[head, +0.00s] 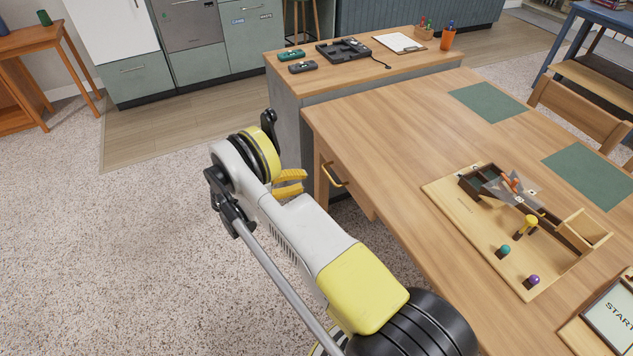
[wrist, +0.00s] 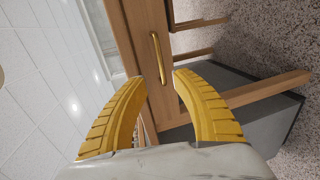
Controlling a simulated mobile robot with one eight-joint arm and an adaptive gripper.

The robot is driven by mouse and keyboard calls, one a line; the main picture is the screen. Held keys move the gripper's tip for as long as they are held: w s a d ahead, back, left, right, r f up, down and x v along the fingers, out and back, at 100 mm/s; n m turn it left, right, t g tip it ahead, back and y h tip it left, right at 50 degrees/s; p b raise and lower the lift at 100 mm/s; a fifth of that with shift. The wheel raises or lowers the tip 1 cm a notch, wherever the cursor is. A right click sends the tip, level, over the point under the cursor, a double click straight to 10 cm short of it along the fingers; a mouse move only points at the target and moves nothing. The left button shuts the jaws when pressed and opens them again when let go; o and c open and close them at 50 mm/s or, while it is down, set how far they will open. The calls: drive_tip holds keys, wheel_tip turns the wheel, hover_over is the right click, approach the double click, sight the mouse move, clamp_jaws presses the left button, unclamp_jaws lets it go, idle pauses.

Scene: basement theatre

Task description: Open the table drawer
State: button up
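The wooden table (head: 400,160) stands on the right in the head view. Its drawer (head: 352,196) is at the left end under the top and carries a brass bar handle (head: 333,175). In the wrist view the drawer front (wrist: 146,50) runs up the middle, with the handle (wrist: 158,58) between and beyond my fingers. My gripper (head: 290,182) is just left of the handle in the head view. In the wrist view my gripper (wrist: 158,77) has its yellow fingers spread apart with nothing between the tips. The drawer looks closed.
A game board (head: 470,205) with small pegs lies on the tabletop, near green placemats (head: 487,103). A counter (head: 300,90) with remotes and a clipboard stands behind the table. A chair (head: 585,118) is at the far right. Carpet left of the table is clear.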

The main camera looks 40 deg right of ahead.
sight(329, 175)
drive_tip(key=b+x, duration=0.1)
drive_tip(key=x, duration=1)
drive_tip(key=shift+a+b, duration=0.1)
drive_tip(key=shift+b, duration=0.25)
clamp_jaws()
